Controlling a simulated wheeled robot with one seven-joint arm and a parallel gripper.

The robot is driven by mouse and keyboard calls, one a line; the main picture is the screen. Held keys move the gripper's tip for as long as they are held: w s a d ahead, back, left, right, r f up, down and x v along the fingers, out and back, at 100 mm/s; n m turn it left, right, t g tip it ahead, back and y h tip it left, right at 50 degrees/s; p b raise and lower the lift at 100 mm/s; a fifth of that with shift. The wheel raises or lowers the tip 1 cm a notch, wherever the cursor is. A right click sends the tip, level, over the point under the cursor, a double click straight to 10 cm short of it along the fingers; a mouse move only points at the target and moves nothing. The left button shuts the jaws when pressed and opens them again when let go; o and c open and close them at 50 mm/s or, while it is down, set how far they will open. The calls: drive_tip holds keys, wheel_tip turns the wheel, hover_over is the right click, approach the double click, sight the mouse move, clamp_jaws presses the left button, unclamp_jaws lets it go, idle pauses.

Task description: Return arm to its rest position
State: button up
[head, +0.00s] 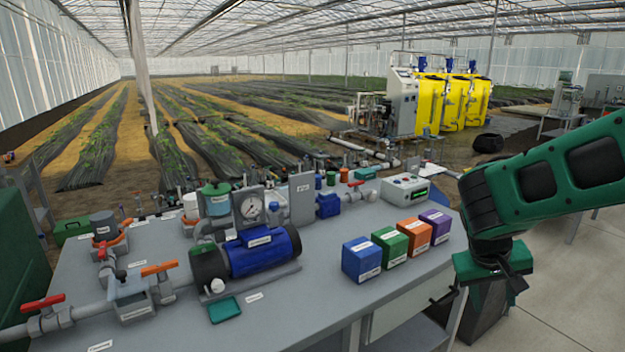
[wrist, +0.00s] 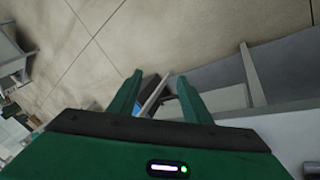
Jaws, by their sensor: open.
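My arm reaches in from the right edge of the head view, bends at a dark joint and hangs down beside the bench's right end. In the wrist view my gripper (wrist: 159,77) points downward. Its two green fingers stand apart with nothing between them. Beyond them lie the concrete floor and grey bench parts, with a small blue patch I cannot identify. In the head view the hand's green body shows past the bench's edge, but I cannot make out the fingertips clearly.
The grey bench (head: 330,265) carries a blue pump (head: 262,252), a pressure gauge (head: 249,207), and valves with red and orange handles. Blue (head: 361,261), green (head: 390,247), orange (head: 414,236) and purple (head: 436,225) boxes stand in a row near my arm. Open floor lies right.

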drive_tip(key=s+d+r+m+g+y, duration=0.1)
drive_tip(key=s+m+y, duration=0.1)
drive_tip(key=s, duration=0.9)
drive_tip(key=s+d+r+m+g+y, duration=0.1)
drive_tip(key=s+d+m+y, duration=0.1)
drive_tip(key=s, duration=0.9)
drive_tip(key=shift+m+y, duration=0.3)
drive_tip(key=shift+y, duration=0.2)
drive_tip(key=shift+w, duration=0.1)
drive_tip(key=shift+w+f, duration=0.15)
drive_tip(key=shift+w, duration=0.35)
drive_tip(key=shift+c, duration=1.4)
